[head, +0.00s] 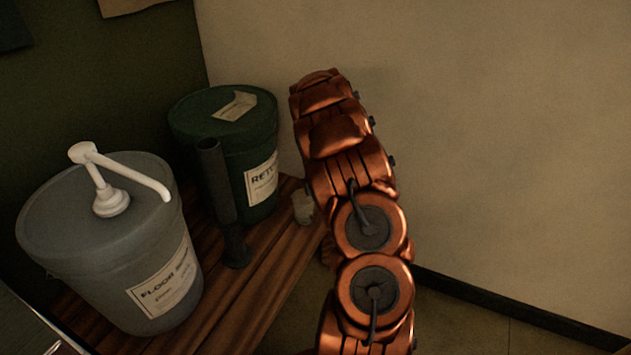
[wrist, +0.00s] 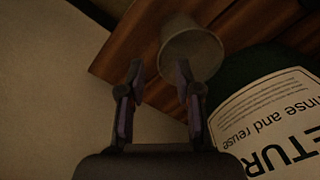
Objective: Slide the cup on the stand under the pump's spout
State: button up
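The cup (head: 303,207) is small and pale, near the wooden bench's right edge, beside the green bucket and partly behind my arm. In the wrist view the cup (wrist: 192,52) is translucent grey, just beyond my gripper's right fingertip. My gripper (wrist: 159,78) is open, with nothing between its fingers; in the head view my copper arm hides it. The white pump (head: 108,199) stands on the grey bucket (head: 85,225), its spout (head: 135,176) pointing right over the rim. A dark upright tube with a wider foot (head: 236,248) stands between the buckets; I cannot tell if it is the stand.
The green bucket (head: 232,150) with a "RETU…" label stands at the back of the wooden bench (head: 262,290). Its label (wrist: 275,125) is close to my gripper's right side in the wrist view. A plain wall (head: 480,130) is behind; bare floor lies right.

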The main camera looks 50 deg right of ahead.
jog(key=shift+a+f+b, duration=0.1)
jog(key=shift+f+b, duration=0.25)
jog(key=shift+f, duration=2.05)
jog(key=shift+w, duration=0.1)
grip_shut()
